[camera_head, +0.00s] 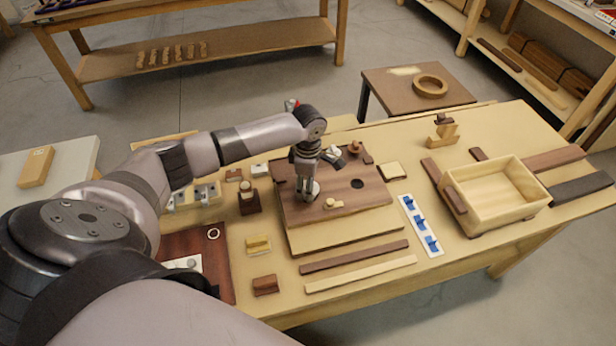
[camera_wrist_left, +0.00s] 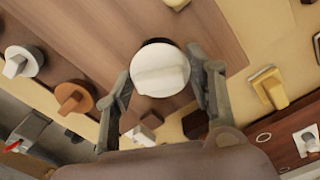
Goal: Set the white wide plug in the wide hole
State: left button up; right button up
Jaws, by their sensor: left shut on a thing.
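My left gripper (camera_head: 308,196) points down over the brown board (camera_head: 285,213) and is shut on a white round plug (camera_head: 315,187). In the left wrist view, the plug (camera_wrist_left: 160,68) shows its disc and raised ridge between the fingers (camera_wrist_left: 160,78). A dark arc of a hole (camera_wrist_left: 154,42) shows just beyond its rim; the plug hides the rest. I cannot tell whether the plug touches the board or is seated. Another dark hole (camera_head: 357,184) lies open to the right. My right gripper is not in view.
A tan plug (camera_head: 333,203) sits near the board's front. A second white plug (camera_wrist_left: 22,62) and a brown plug (camera_wrist_left: 74,97) lie to the left in the wrist view. A blue-and-white strip (camera_head: 421,225) and an open wooden box (camera_head: 497,219) stand to the right.

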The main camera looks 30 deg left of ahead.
pick_arm(q)
jog(key=shift+f, duration=1)
dwell(0.7)
jog(key=o, duration=0.9)
jog(key=shift+o, duration=0.8)
jog(key=shift+o, duration=1.4)
jog(key=shift+r, duration=0.1)
notch_tip(320, 180, up, 7)
jog(key=p, duration=0.9)
jog(key=shift+r+p, duration=0.2)
jog(key=shift+p, duration=0.1)
jog(key=shift+f, duration=0.1)
